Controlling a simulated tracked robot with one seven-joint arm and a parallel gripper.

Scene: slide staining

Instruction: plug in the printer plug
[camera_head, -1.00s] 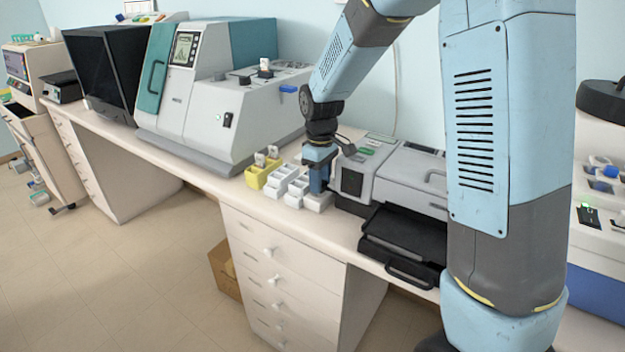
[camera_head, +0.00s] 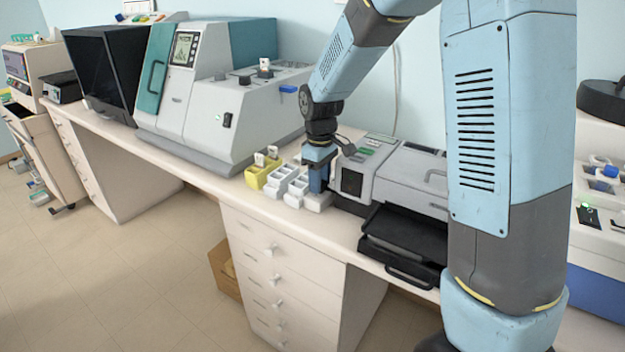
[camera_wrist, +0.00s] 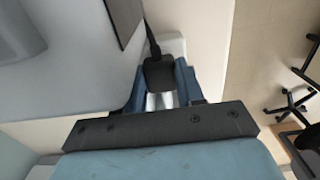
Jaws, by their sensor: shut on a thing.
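My gripper (camera_head: 318,181) points down at the counter, close to the left side of the grey printer (camera_head: 372,175). In the wrist view my gripper (camera_wrist: 160,92) is shut on the black printer plug (camera_wrist: 158,73), whose dark cord runs up away from it. A white block (camera_head: 317,201), which looks like a socket, lies on the counter under my fingers; part of it shows in the wrist view (camera_wrist: 172,45). I cannot tell whether the plug is in it, since the fingers hide the contact.
White compartment trays (camera_head: 291,186) and a yellow holder (camera_head: 262,170) stand just left of my gripper. The printer's black output tray (camera_head: 402,238) juts toward the counter's front edge. A large grey and teal machine (camera_head: 205,110) stands further left.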

